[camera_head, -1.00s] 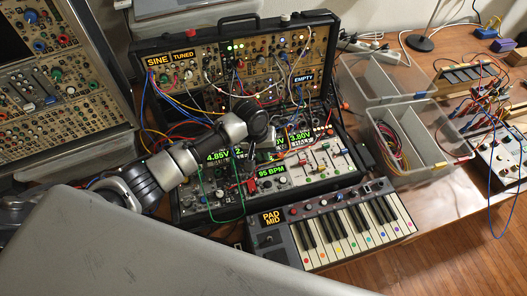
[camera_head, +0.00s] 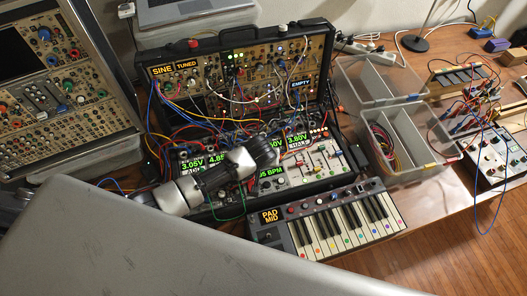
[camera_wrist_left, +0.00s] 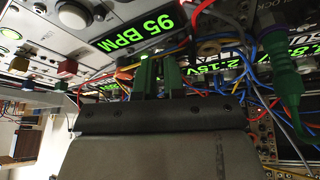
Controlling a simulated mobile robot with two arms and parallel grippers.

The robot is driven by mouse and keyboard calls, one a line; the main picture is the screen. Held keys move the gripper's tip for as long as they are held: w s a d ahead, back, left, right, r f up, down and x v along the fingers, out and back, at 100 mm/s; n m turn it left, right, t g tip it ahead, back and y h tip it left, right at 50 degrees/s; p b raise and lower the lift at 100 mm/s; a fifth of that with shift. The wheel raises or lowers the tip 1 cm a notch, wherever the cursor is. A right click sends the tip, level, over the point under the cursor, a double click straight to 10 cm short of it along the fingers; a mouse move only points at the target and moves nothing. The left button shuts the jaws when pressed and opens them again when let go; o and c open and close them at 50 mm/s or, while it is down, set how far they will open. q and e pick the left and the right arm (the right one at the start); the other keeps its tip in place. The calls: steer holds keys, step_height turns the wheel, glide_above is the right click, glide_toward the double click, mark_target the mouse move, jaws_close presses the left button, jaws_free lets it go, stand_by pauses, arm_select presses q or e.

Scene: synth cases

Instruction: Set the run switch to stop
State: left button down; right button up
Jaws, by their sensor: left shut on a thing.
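The black synth case (camera_head: 345,174) stands open on the table, with a green BPM display (camera_head: 271,174) on its lower panel, partly covered by my left arm. The display also shows in the left wrist view (camera_wrist_left: 131,29), reading 95 BPM. My left gripper (camera_wrist_left: 158,72) is low at the panel, just below the display in that view. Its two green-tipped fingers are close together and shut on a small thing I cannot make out. In the head view my left wrist hides the fingers and the panel below them. I cannot pick out the run switch. My right gripper is not in view.
Patch cables (camera_head: 205,112) crowd the case, and a green plug (camera_wrist_left: 284,68) hangs close to the right of the fingers. Slider caps (camera_wrist_left: 68,68) stand at the left. A keyboard (camera_head: 330,224) is in front; clear bins (camera_head: 395,135) stand right.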

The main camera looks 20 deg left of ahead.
arm_select(q)
steer(key=shift+s+d+f+t+y+b, duration=0.1)
steer(key=shift+s+d+t+y+b, duration=0.15)
steer(key=shift+t, duration=0.25)
steer(key=shift+s+d+f+t+y+b, duration=0.1)
steer(key=shift+t+y, duration=0.25)
steer(key=shift+t, duration=0.15)
steer(key=shift+s+t+y+b, duration=0.15)
steer(key=shift+t+y+b, duration=0.35)
steer(key=shift+t+b, duration=0.25)
steer(key=c, duration=1.2)
jaws_free()
steer(key=shift+s, duration=0.1)
steer(key=b+v, duration=0.1)
steer(key=v, duration=0.9)
steer(key=shift+s+d+r, duration=0.15)
steer(key=shift+s+r, duration=0.05)
steer(key=shift+s, duration=0.1)
